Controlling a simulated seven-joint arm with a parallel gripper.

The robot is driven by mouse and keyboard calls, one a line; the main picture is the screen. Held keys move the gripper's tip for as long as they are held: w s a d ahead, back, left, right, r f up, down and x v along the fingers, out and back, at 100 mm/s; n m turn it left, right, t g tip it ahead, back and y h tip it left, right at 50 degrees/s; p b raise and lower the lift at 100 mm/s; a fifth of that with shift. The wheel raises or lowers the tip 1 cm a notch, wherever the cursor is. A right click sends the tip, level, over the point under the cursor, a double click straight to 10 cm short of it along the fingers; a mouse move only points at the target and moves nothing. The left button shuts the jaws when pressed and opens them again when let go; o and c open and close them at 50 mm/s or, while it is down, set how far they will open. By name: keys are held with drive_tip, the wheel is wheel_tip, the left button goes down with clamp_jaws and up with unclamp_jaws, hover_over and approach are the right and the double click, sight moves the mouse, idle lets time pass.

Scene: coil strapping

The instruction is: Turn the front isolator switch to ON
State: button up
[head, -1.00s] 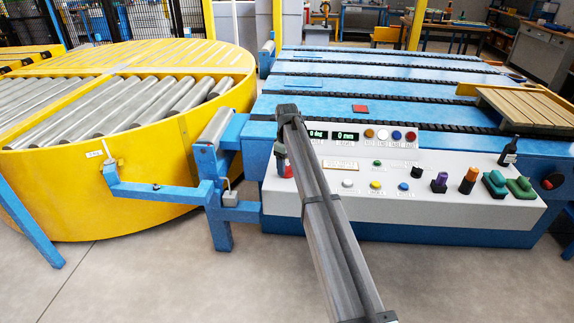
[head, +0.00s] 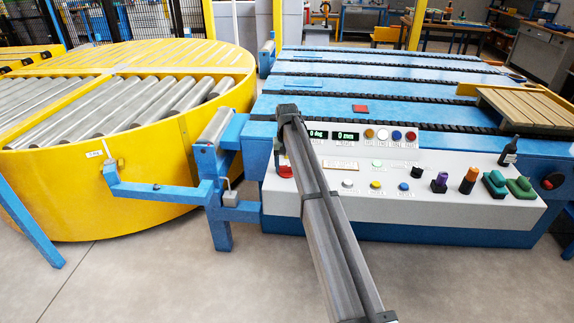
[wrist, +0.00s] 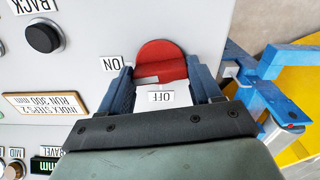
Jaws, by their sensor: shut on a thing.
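The front isolator switch is a red rotary knob on the pale console's left end. In the wrist view the red knob (wrist: 160,52) shows beyond and between my two blue fingers, with an ON label (wrist: 111,63) to its left and an OFF label (wrist: 160,97) below it. My gripper (wrist: 162,78) is shut on the knob's red grip bar, which lies across between the fingertips. In the head view the red knob (head: 286,171) shows beside my gripper (head: 280,158), partly hidden by it. The pointer's exact position cannot be told.
The console (head: 400,200) carries several buttons, lamps and two green displays. A blue bracket (head: 170,195) and yellow turntable (head: 190,140) lie left of the switch.

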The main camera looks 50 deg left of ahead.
sight(287, 166)
drive_tip(key=shift+m, duration=0.8)
drive_tip(key=o, duration=1.1)
drive_tip(key=shift+c, duration=0.2)
wheel_tip(287, 166, up, 14)
idle(0.4)
